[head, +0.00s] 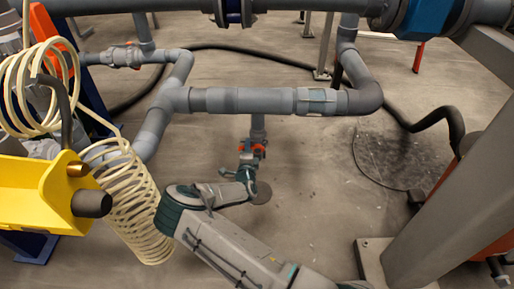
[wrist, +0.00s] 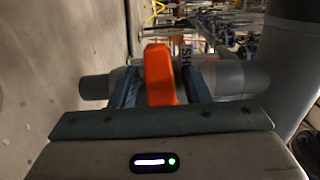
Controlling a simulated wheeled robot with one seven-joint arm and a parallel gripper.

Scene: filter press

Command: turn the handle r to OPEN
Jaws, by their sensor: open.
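The orange handle (wrist: 159,74) stands between the two dark fingers of my gripper (wrist: 163,92) in the wrist view, in front of a grey valve body on a pipe. The fingers are apart, one on each side of it; I cannot tell whether either touches it. Dark letters "SH" show on the grey body just right of the handle; the rest of the word is hidden. In the head view, small orange parts of the handle (head: 259,149) show below the horizontal grey pipe, at the end of my gripper (head: 249,158). My wrist and gripper hide most of the valve there.
A grey pipe run (head: 245,101) crosses above my gripper. A yellow bracket (head: 35,195) and a cream coiled hose (head: 130,200) stand at left. A grey post (head: 450,210) and black hose (head: 435,118) are at right. Open concrete floor (head: 320,195) lies between.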

